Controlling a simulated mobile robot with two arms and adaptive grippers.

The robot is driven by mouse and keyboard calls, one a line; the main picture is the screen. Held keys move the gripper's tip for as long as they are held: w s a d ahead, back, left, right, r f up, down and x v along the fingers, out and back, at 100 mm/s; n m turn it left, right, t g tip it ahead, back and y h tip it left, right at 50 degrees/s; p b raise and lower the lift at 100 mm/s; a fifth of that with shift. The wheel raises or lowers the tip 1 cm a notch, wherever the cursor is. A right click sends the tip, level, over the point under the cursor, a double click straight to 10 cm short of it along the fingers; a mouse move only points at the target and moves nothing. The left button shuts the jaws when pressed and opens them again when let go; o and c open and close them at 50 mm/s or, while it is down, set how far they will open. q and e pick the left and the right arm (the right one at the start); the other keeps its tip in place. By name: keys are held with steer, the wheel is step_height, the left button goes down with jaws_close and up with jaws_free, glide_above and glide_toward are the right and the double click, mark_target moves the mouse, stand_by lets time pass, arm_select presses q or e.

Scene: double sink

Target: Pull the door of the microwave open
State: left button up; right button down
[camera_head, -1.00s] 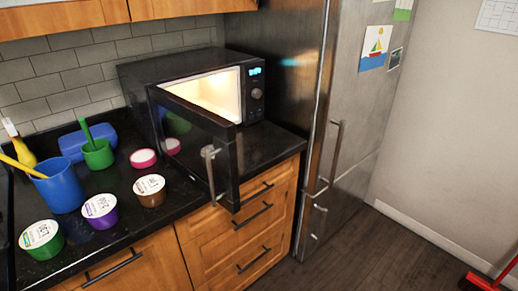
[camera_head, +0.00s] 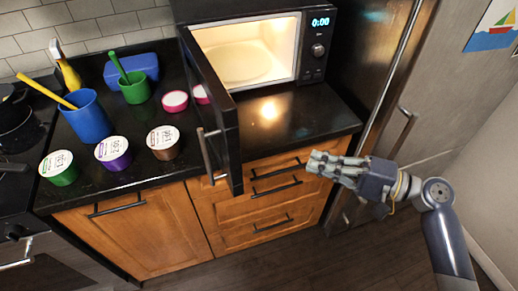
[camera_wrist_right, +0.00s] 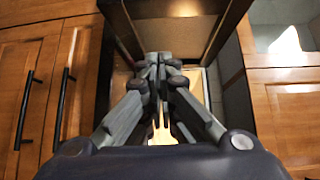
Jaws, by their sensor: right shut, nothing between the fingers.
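The black microwave (camera_head: 318,72) stands on the counter with its lit, empty-looking cavity (camera_head: 245,52) showing a glass plate. Its door (camera_head: 229,135) stands wide open, hinged at the left and jutting out past the counter's front edge. The metal door handle (camera_head: 208,155) is on the door's outer face, turned to the left. My right gripper (camera_head: 312,165) is shut and empty, right of the door and apart from it, in front of the drawers. In the right wrist view its closed fingers (camera_wrist_right: 158,95) show with nothing between them. My left gripper is out of view.
A blue cup (camera_head: 88,118), a green cup (camera_head: 134,90) and several lidded tubs stand on the counter left of the door. Bare counter (camera_head: 300,115) lies in front of the microwave. The steel fridge (camera_head: 410,75) stands at the right. Wooden drawers (camera_head: 260,210) are below.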

mark_target(231, 166)
steer(key=w+a+r+p, duration=0.1)
steer(key=a+p, duration=0.5)
steer(key=a, duration=0.7)
steer(key=shift+a+r+n+g+y, duration=0.2)
steer(key=shift+r+n+g+y, duration=0.1)
steer(key=shift+r, duration=0.4)
steer(key=shift+w, duration=0.1)
steer(key=s+a, duration=0.1)
steer(key=a, duration=0.1)
steer(key=s+a, duration=0.1)
steer(key=a, duration=0.1)
steer(key=s+a, duration=0.1)
steer(key=a, duration=0.1)
steer(key=shift+s, duration=0.2)
steer(key=shift+d, duration=0.1)
steer(key=shift+w, duration=0.1)
